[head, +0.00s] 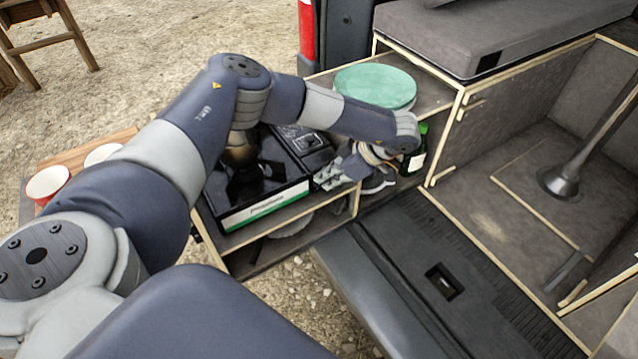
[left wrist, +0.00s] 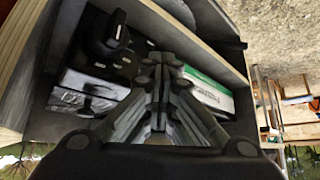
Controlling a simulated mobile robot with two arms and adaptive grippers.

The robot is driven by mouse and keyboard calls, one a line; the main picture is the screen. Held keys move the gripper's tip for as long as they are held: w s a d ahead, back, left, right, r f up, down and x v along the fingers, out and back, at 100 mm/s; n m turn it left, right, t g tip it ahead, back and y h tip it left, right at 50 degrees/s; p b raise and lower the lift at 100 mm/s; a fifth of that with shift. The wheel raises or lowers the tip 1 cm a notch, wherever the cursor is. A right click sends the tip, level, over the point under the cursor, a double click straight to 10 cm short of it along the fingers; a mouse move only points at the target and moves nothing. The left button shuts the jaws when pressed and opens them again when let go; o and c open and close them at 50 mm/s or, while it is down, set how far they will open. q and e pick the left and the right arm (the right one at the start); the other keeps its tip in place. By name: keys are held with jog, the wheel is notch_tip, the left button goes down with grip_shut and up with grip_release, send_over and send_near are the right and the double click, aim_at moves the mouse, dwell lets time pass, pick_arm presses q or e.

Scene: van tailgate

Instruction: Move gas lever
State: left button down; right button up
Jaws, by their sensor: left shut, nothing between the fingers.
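The black gas stove (head: 270,165) sits on the pull-out shelf at the van's tailgate, a green and white label along its front. Its right part (head: 308,138) has a grey marked panel. I cannot clearly make out the gas lever; my arm and gripper cover part of that end. My left gripper (head: 326,182) is shut and empty at the stove's front right corner. In the left wrist view the closed fingers (left wrist: 160,72) lie in front of the stove's label (left wrist: 208,93); contact cannot be told. My right gripper is not in view.
A green round lid (head: 376,86) lies on the cabinet top behind my forearm. A green bottle (head: 415,150) stands right of my gripper. Bowls (head: 48,183) rest on a wooden board at left. The van floor (head: 500,215) at right is mostly free.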

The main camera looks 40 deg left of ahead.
pick_arm(q)
jog(key=shift+a+f, duration=0.1)
jog(key=shift+f, duration=0.05)
jog(key=shift+w+d+f+b, duration=0.15)
jog(key=shift+d+b, duration=0.15)
jog(key=shift+d, duration=0.2)
jog(key=shift+w+d+f+b, duration=0.15)
jog(key=shift+d+b, duration=0.15)
jog(key=shift+d, duration=0.2)
jog(key=shift+w+d+f+b, duration=0.15)
jog(key=shift+d+b, duration=0.15)
jog(key=shift+d, duration=0.2)
jog(key=v, duration=1.2)
